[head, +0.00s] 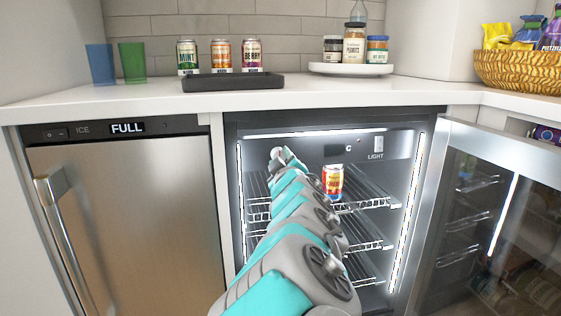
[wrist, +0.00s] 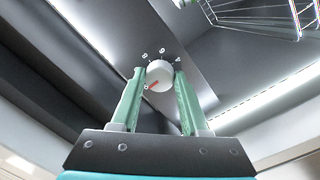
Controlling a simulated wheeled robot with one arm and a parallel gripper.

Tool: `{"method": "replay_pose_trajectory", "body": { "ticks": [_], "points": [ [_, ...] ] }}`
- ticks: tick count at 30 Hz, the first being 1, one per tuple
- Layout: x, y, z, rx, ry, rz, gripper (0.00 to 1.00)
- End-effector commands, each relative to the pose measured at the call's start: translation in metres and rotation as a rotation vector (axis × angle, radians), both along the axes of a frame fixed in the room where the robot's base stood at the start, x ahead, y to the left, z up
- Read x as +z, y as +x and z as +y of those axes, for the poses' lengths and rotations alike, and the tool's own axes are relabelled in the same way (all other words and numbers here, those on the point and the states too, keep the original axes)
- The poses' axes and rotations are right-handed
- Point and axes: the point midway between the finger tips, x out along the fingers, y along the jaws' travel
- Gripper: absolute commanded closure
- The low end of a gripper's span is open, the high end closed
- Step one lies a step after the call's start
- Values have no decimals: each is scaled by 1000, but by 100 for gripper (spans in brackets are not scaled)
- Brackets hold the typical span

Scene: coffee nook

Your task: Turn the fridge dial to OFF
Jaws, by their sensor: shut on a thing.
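The fridge dial (wrist: 160,72) is a round white knob with a red mark, in the upper middle of the wrist view. The red mark points to the lower left of that picture. Small pale labels ring the dial, too small to read. My gripper (wrist: 157,80) is shut on the dial, one green finger on each side.
A light switch (head: 378,144) is on the upper back panel. The open glass door (head: 500,205) stands at right. The ice maker (head: 120,215) is at left.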

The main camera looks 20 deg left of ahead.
Motion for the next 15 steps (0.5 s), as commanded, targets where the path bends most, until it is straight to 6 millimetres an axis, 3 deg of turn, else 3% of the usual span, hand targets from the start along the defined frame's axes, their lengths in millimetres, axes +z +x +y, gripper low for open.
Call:
{"method": "replay_pose_trajectory", "body": {
  "ticks": [13, 14, 15],
  "points": [
    [-1, 0, 0, -1, -12, -5, 100],
    [-1, 0, 0, -1, -12, -5, 54],
    [-1, 0, 0, -1, -12, -5, 49]
  ]
}}
